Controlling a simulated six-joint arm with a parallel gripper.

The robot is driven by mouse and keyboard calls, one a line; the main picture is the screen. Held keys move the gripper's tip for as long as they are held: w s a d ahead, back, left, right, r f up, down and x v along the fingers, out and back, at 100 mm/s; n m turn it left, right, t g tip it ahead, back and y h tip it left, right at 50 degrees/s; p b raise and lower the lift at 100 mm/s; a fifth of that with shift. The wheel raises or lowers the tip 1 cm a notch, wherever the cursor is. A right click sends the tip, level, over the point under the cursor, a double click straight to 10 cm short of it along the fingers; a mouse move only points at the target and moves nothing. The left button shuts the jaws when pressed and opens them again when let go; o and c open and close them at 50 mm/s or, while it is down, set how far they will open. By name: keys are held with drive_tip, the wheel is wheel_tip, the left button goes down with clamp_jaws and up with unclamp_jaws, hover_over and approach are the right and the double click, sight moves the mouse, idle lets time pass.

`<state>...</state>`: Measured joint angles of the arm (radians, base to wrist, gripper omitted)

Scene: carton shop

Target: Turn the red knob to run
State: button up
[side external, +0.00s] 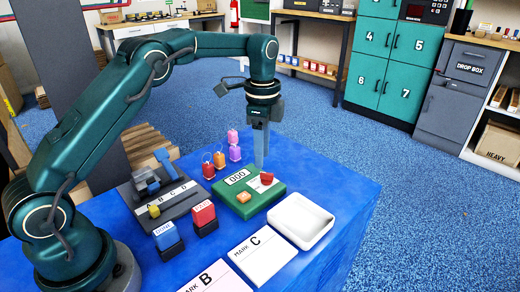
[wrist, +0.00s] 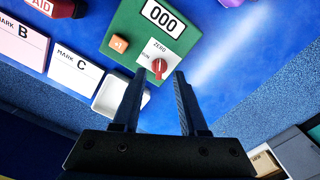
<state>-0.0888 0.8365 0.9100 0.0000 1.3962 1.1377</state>
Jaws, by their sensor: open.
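The red knob (wrist: 159,67) sits on a white dial plate marked ZERO and RUN, on a green counter box (wrist: 122,45) whose display reads 000. In the wrist view the knob's long axis runs roughly up and down, with its upper end toward ZERO; RUN is to the upper left. My gripper (wrist: 160,73) is open and points down, with one finger on each side of the knob; contact cannot be made out. In the side view the knob (side external: 267,178) shows just below my fingertips (side external: 262,163).
An orange +1 button (wrist: 119,43) is on the same box. A white tray (side external: 303,222) and cards marked B (side external: 217,277) and C (side external: 262,254) lie nearby. Red and blue stamps, a lettered rack (side external: 165,205) and several small tagged weights (side external: 219,160) stand to the left and behind.

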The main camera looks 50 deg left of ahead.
sight(262, 172)
drive_tip(key=shift+f, duration=2.3)
clamp_jaws()
